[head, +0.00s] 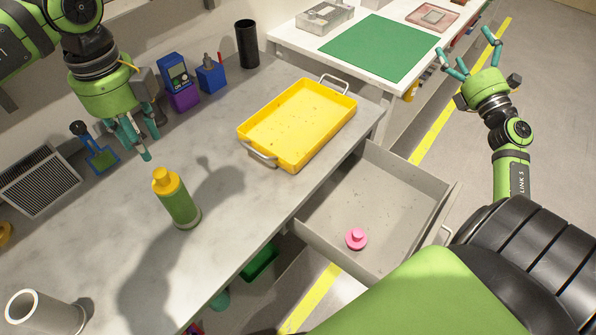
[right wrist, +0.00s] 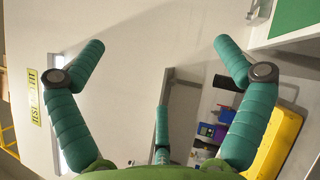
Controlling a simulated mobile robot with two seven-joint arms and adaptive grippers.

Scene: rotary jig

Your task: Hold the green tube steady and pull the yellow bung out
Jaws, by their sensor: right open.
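The green tube (head: 180,208) stands upright on the grey bench, left of the yellow tray. The yellow bung (head: 165,181) sits in its top. My left gripper (head: 136,150) hangs above the bench behind the tube, apart from it, with its teal fingers pointing down and nothing seen in them. How far its fingers are spread is unclear. My right gripper (head: 470,58) is raised at the far right, away from the bench, open and empty. Its spread fingers also show in the right wrist view (right wrist: 160,70).
A yellow tray (head: 247,133) lies on the bench. An open drawer (head: 318,243) juts from its front with a pink knobbed piece (head: 356,238) inside. A white cylinder (head: 40,312) is at front left. A blue-purple device (head: 178,80) and black cylinder (head: 247,45) stand behind.

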